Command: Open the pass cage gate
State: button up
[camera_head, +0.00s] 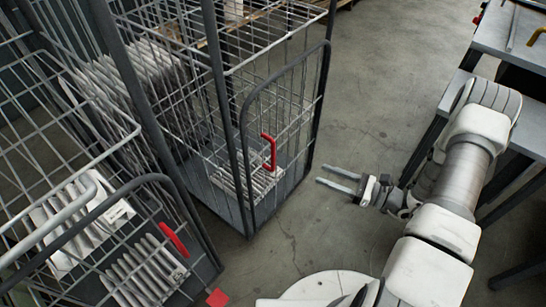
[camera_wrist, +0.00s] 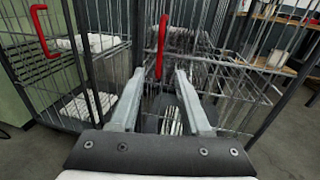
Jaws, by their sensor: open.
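Two wire cages with dark frames each have a gate with a red handle. The right cage's gate (camera_head: 288,98) has a rounded top and looks shut; its red handle (camera_head: 269,152) is upright. In the wrist view that handle (camera_wrist: 161,46) appears ahead, between and beyond my fingertips. My gripper (camera_head: 323,175) is open and empty, to the right of the handle and apart from it. The left cage's red handle (camera_head: 174,240) also shows at the left of the wrist view (camera_wrist: 42,30). I cannot read any label telling which cage is pass.
White pleated filters (camera_head: 150,270) stand in the left cage, and more (camera_head: 245,178) lie low in the right cage. A dark table (camera_head: 510,40) with tools stands at the right, near my arm. A red patch (camera_head: 217,297) shows near the left cage. Grey floor (camera_head: 375,90) is clear between.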

jog(key=b, duration=0.2)
send_over(273, 168)
jog(key=shift+w+f, duration=0.1)
jog(key=shift+w, duration=0.25)
grip_shut()
dwell(1.3)
